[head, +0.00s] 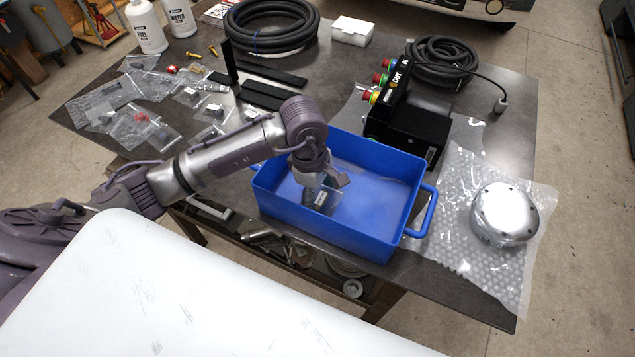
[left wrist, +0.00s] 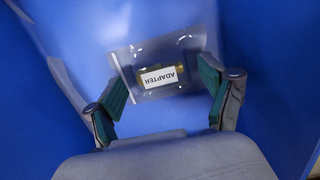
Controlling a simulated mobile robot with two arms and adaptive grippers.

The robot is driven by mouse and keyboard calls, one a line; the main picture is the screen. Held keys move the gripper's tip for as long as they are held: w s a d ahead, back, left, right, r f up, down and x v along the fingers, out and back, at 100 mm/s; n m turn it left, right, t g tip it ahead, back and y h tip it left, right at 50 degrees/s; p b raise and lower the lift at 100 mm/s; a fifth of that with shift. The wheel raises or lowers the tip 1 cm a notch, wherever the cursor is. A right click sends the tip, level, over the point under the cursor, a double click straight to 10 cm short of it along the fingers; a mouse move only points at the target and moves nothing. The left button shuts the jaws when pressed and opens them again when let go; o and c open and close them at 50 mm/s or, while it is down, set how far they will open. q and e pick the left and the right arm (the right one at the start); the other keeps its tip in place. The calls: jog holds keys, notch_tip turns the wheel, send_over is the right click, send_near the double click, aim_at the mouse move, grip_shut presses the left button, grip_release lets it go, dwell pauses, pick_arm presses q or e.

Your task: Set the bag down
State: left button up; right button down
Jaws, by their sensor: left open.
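The bag (head: 321,199) is a small clear pouch with a white label reading ADAPTER and a brass-coloured part inside. It is inside the blue bin (head: 425,212), near its left end. In the left wrist view the bag (left wrist: 158,76) lies between and just beyond the fingertips. My left gripper (head: 322,180) reaches down into the bin above the bag. Its two green-padded fingers (left wrist: 165,100) are spread apart. Whether the bag touches the bin floor is hard to tell. My right gripper is not in view.
The bin stands at the table's front edge. Several other clear bags (head: 135,120) lie on the left of the table. A black control box (head: 410,130) stands behind the bin. A round metal part (head: 504,212) sits on bubble wrap to the right. The bin's right half is empty.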

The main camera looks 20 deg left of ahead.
pick_arm(q)
notch_tip(320, 180, up, 12)
jog(key=a+b, duration=0.1)
jog(key=b, duration=0.3)
jog(key=shift+a, duration=0.4)
jog(key=shift+s+f, duration=0.1)
